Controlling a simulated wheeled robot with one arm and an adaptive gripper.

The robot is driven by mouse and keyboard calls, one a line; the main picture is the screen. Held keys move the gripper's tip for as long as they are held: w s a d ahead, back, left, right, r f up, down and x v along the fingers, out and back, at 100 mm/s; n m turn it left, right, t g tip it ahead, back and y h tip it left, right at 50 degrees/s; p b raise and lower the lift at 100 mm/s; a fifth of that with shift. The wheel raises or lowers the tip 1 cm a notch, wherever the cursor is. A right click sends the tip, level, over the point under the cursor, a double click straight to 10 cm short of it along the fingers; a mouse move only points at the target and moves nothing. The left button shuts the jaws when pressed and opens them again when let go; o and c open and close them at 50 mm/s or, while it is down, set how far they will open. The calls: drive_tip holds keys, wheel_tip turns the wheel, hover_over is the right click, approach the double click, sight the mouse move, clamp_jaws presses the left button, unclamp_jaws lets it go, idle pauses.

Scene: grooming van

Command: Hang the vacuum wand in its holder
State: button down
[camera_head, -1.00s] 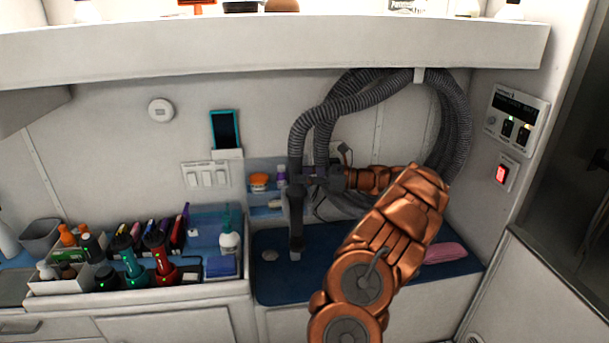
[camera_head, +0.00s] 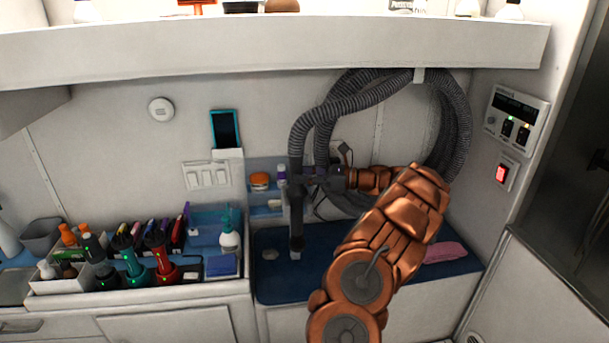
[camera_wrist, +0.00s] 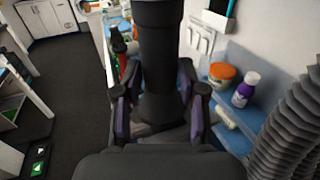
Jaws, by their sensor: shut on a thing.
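The vacuum wand (camera_head: 296,222) is a dark tube, close to upright, above the blue counter, with a ribbed grey hose (camera_head: 335,105) looping from its top. My gripper (camera_head: 308,178) is shut on the wand. In the wrist view the dark wand (camera_wrist: 160,60) stands between the two purple-padded fingers of my gripper (camera_wrist: 160,115). The wand's lower nozzle (camera_head: 296,250) is close to the counter; I cannot tell if it touches. A white wall panel with upright slots or hooks (camera_head: 207,175) is left of the wand. I cannot tell whether it is the holder.
Clippers and bottles crowd the left counter (camera_head: 205,290). A pink cloth (camera_head: 444,252) lies right of my arm. An overhead shelf (camera_head: 270,45) spans above.

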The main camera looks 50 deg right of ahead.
drive_tip(key=shift+f, duration=0.55)
idle(0.4)
drive_tip(key=c, duration=0.6)
unclamp_jaws()
drive_tip(key=shift+o, duration=0.4)
drive_tip(key=shift+f, duration=0.1)
drive_tip(key=o, duration=0.5)
drive_tip(key=shift+d, duration=0.1)
drive_tip(key=shift+p+v, duration=0.45)
drive_tip(key=shift+v, duration=4.5)
